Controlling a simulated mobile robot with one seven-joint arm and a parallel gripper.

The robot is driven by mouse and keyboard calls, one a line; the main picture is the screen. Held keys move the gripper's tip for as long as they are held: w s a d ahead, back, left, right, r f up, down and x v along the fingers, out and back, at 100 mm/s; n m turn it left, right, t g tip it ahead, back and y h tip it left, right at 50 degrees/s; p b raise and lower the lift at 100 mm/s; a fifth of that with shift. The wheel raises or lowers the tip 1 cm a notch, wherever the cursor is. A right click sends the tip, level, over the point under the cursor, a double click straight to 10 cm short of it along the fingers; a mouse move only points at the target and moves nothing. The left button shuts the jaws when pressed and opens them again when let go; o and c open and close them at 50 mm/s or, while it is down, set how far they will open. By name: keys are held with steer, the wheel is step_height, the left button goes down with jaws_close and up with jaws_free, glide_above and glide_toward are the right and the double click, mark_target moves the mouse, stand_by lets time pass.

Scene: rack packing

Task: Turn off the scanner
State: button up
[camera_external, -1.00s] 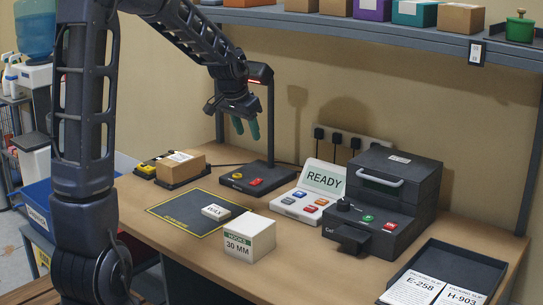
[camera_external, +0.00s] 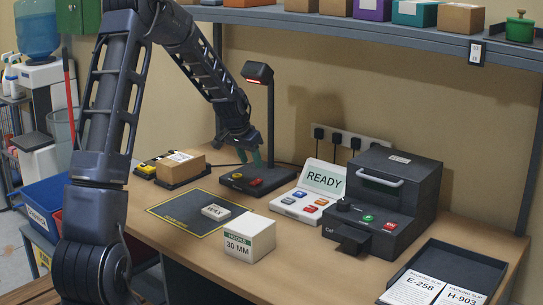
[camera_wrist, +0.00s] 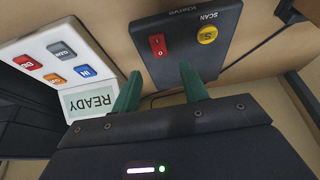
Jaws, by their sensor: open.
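The scanner (camera_external: 272,174) stands toward the back of the bench, with a black base, a post and a hooded head with a red light. Its base also shows in the wrist view (camera_wrist: 187,50), with a red rocker switch (camera_wrist: 158,46) and a round yellow SCAN button (camera_wrist: 207,35). In the external view the red switch (camera_external: 256,183) sits at the base's front right. My gripper (camera_external: 249,156) is open and empty, with green fingers pointing down just above the base. In the wrist view my gripper (camera_wrist: 160,85) has its fingertips apart near the base's edge, close to the red switch.
A READY display with coloured buttons (camera_external: 302,200) stands right of the scanner. A black machine with a handle (camera_external: 395,185) is beyond it. A brown parcel (camera_external: 181,164) lies to the left. A 30 MM box (camera_external: 250,241) and a dark mat (camera_external: 178,222) are in front. A shelf (camera_external: 370,28) runs above.

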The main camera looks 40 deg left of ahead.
mark_target(258, 180)
steer(key=x, duration=0.6)
steer(key=shift+w+f, duration=0.15)
steer(key=shift+f, duration=0.15)
